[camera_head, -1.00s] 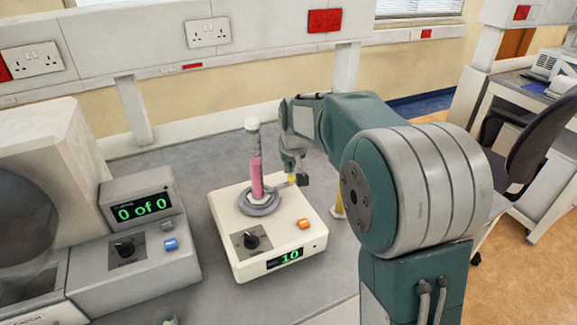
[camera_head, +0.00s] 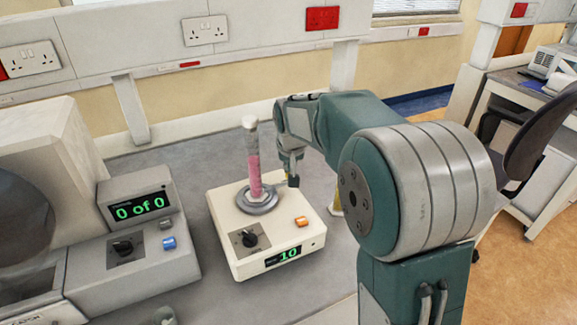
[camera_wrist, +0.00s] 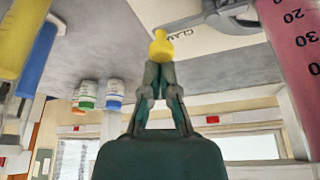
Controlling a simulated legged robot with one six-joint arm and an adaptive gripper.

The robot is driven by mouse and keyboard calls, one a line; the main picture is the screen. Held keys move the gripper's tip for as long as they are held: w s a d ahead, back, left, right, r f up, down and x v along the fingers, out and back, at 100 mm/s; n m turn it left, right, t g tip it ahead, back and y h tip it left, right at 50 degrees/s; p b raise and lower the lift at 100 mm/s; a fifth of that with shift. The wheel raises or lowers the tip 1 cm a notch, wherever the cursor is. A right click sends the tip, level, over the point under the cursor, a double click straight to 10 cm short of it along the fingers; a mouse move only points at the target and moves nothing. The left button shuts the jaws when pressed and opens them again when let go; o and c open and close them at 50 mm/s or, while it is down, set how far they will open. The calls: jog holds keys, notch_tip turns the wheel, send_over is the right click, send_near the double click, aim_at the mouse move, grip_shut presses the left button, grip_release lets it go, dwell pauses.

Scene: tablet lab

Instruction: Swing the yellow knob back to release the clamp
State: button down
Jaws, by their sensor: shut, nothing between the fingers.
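The yellow knob (camera_wrist: 160,47) shows in the wrist view on the end of a grey lever (camera_wrist: 192,20), beside partly readable lettering on the pale housing. My gripper (camera_wrist: 160,68) is shut and empty, its fingertips right at the knob, seemingly touching it. In the head view my gripper (camera_head: 292,181) is at the right rear of the cream machine (camera_head: 285,238), and the knob is hidden. A glass cylinder with pink contents (camera_head: 254,172) stands upright on the machine's grey round base (camera_head: 257,203). It also shows at the wrist view's right edge (camera_wrist: 297,55).
The cream machine has a black dial (camera_head: 249,239), an orange button (camera_head: 301,221) and a display reading 10 (camera_head: 287,254). A grey unit (camera_head: 135,258) reading "0 of 0" stands to its left. Small bottles (camera_wrist: 115,92) show in the wrist view. The bench (camera_head: 190,158) behind is clear.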

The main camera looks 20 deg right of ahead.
jog(key=shift+s+m, duration=0.2)
jog(key=shift+m, duration=0.2)
jog(key=shift+s+d+m+g+h, duration=0.15)
jog(key=shift+s+m+h, duration=0.35)
jog(key=shift+m, duration=0.7)
jog(key=shift+s+m+g+h, duration=0.25)
jog(key=shift+s+m+h, duration=0.2)
jog(key=shift+m, duration=0.75)
jog(key=shift+s+a+m+g+h, duration=0.2)
jog(key=shift+s+m, duration=0.25)
jog(key=shift+m, duration=0.5)
jog(key=shift+s+a+m+g+h, duration=0.15)
jog(key=shift+s+m+g, duration=0.2)
jog(key=shift+m, duration=0.6)
jog(key=shift+s, duration=0.3)
jog(key=shift+s+a, duration=0.1)
jog(key=shift+w+a, duration=0.4)
jog(key=shift+w, duration=0.3)
